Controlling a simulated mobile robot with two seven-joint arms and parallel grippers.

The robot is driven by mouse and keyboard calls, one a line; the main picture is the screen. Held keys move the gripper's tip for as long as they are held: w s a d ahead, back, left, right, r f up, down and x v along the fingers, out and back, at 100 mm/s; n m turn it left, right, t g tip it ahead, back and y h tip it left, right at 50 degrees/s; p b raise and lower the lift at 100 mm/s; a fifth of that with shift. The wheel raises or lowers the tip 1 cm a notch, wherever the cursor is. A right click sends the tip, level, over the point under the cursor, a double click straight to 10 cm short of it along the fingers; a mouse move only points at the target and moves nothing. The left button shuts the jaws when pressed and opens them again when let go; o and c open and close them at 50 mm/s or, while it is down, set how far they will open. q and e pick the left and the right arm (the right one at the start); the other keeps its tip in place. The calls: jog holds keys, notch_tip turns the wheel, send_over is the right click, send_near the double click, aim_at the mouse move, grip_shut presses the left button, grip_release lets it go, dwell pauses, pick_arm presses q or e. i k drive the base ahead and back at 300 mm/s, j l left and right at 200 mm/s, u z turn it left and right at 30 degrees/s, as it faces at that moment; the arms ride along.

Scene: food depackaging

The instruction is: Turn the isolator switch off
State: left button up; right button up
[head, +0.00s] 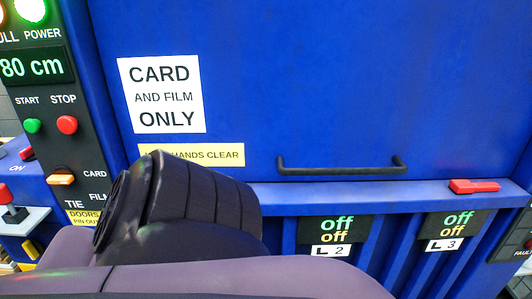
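I cannot identify the isolator switch for certain. A red lever-like part (25,153) sits by the word ON on a blue housing at the left edge, partly cut off. A red bar-shaped part (475,186) lies on the ledge of the large blue machine at the right. A dark and purple link of my own arm fills the lower middle and hides part of the machine. Neither gripper is in view, so I cannot see what they hold.
The blue machine (330,90) has a black handle (340,170) and a CARD AND FILM ONLY sign (161,95). Its control panel (85,150) has a green START button (33,126), a red STOP button (67,125) and an orange selector (61,179). Two lower displays (338,228) read off.

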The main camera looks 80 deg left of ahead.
aim_at(32, 247)
jog(key=u, duration=4.2)
jog(key=j, duration=0.1)
jog(key=i+j+z, duration=0.15)
jog(key=j, duration=0.35)
jog(key=i+j+z, duration=0.2)
jog(key=j, duration=0.3)
jog(key=i+j+z, duration=0.15)
jog(key=j, duration=0.4)
jog(key=i+j+z, duration=0.15)
jog(key=j, duration=0.45)
jog(key=i+j+z, duration=0.15)
jog(key=j, duration=0.4)
jog(key=i+j+z, duration=0.2)
jog(key=j, duration=0.4)
jog(key=k, duration=0.1)
